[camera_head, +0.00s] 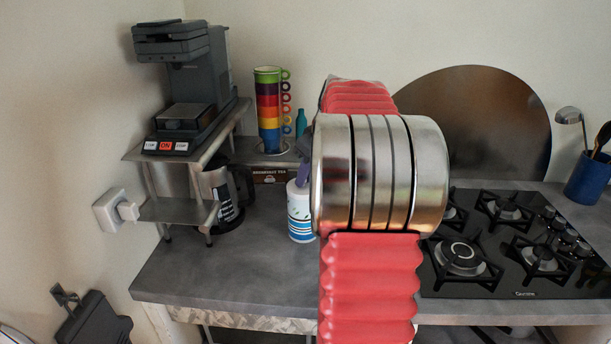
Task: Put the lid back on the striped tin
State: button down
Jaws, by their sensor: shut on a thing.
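The striped tin (301,222), a white cylinder with blue stripes and a leaf print, stands upright on the counter left of my arm. My gripper (302,173), dark with purple showing, is partly hidden behind my arm's metal joint. It points down at the tin's top and is shut on the lid. The lid is small and mostly hidden. I cannot tell whether it touches the tin's rim.
A steel shelf (150,210) at left bears a coffee machine (185,75). A coffee pot (222,190) stands under it. Stacked coloured cups (268,100) and a teal bottle (301,122) are behind. A gas hob (510,240) fills the right. Counter left of the tin is clear.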

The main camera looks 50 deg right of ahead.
jog(key=shift+f, duration=0.1)
dwell(0.8)
jog(key=c, duration=1.2)
grip_release()
jog(key=shift+o, duration=0.2)
jog(key=shift+r, duration=3.55)
grip_shut()
jog(key=shift+f, duration=2.5)
